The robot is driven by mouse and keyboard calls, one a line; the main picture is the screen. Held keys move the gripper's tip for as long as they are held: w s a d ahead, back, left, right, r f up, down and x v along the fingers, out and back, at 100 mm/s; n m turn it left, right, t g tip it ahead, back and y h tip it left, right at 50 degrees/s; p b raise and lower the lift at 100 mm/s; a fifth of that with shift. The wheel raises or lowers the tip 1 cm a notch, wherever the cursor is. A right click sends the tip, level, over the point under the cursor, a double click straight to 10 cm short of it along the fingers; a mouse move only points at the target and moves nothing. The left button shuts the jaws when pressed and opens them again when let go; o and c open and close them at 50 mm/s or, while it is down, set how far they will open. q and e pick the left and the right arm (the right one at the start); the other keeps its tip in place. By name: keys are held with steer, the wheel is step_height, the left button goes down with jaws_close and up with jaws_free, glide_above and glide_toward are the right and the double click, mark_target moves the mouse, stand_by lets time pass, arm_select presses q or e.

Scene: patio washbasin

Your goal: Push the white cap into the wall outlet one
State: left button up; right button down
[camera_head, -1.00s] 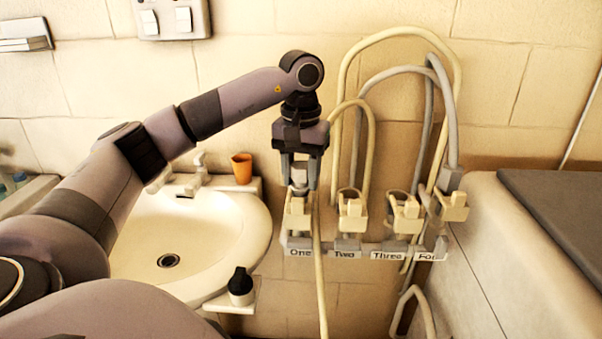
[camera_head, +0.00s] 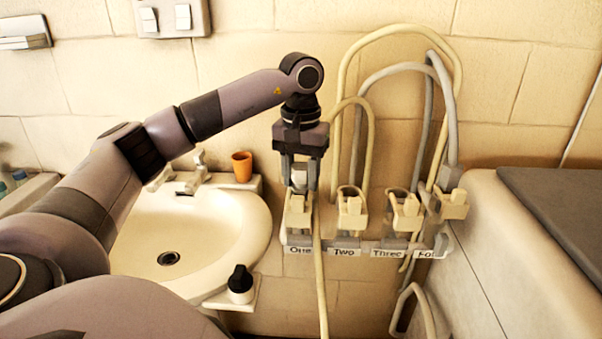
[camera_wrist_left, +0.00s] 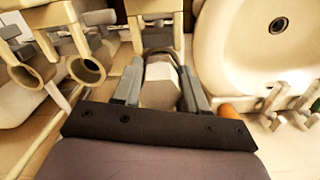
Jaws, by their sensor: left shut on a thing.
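The white cap (camera_head: 299,178) is between the two fingers of my left gripper (camera_head: 299,186), which points straight down. The gripper is shut on the cap. The cap is right at the top of outlet one (camera_head: 297,213), the leftmost outlet above the label "One". I cannot tell how deep the cap sits in it. In the left wrist view, the cap (camera_wrist_left: 160,84) shows as a pale block between the grey fingers (camera_wrist_left: 160,92). My right gripper is not in view.
Outlets two (camera_head: 350,207), three (camera_head: 404,211) and four (camera_head: 453,205) stand to the right, with looped hoses (camera_head: 397,34) behind. A washbasin (camera_head: 215,225) with an orange cup (camera_head: 241,167) is left. A black-topped bottle (camera_head: 240,284) stands below. A grey-topped cabinet (camera_head: 520,260) is right.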

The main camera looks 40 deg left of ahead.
mark_target(301, 166)
arm_select(q)
steer(key=shift+f, duration=0.2)
steer(key=o, duration=0.8)
steer(key=shift+c, duration=0.2)
step_height(301, 166, up, 3)
steer(key=p, duration=0.2)
steer(key=shift+r+p, duration=0.2)
steer(key=shift+p, duration=0.15)
steer(key=shift+r+p, duration=0.35)
steer(key=shift+r, duration=3.45)
